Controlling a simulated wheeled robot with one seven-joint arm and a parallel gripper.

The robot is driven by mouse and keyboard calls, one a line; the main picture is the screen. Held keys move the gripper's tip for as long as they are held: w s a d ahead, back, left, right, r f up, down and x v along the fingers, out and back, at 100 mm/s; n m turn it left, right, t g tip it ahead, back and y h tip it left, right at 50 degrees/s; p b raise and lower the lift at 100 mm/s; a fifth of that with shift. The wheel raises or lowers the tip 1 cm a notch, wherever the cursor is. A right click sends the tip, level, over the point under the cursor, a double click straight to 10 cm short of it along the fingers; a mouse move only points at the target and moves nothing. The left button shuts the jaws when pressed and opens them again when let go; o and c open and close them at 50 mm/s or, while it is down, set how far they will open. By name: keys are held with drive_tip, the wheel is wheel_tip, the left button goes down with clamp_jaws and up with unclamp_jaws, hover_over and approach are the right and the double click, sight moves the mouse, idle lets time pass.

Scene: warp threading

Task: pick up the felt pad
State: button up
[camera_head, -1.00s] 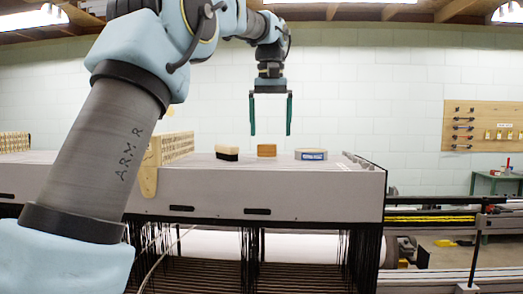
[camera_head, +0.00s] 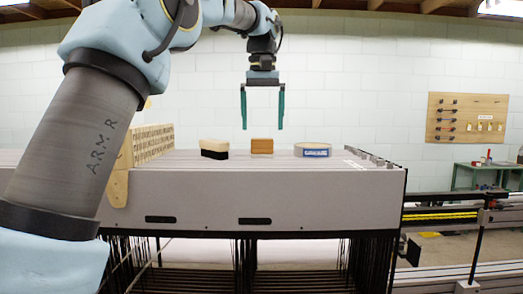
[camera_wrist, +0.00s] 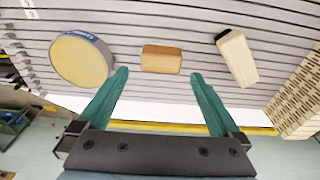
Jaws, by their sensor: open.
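A pale wooden block with a black underside (camera_head: 214,149) lies at the left of a row of three things on the grey slatted top; it looks most like the felt pad, though I cannot be sure. It also shows at the right in the wrist view (camera_wrist: 237,57). A small brown block (camera_head: 262,146) lies in the middle of the row, and a round tin or roll with a blue label (camera_head: 312,150) at the right. My gripper (camera_head: 262,128) is open and empty above the brown block. In the wrist view the brown block (camera_wrist: 161,58) appears just beyond the fingertips, between them.
The grey loom top (camera_head: 270,185) has a perforated wooden block (camera_head: 150,144) at its left and small fittings along its right edge. Dark threads hang below its front. A tool board (camera_head: 465,118) hangs on the back wall, above a green table (camera_head: 490,168).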

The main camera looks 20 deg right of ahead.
sight(262, 139)
drive_tip(key=shift+w+f+p, duration=0.1)
drive_tip(key=shift+f+p, duration=0.4)
drive_tip(key=shift+f, duration=2.15)
drive_tip(key=c, duration=1.3)
wheel_tip(262, 139, up, 10)
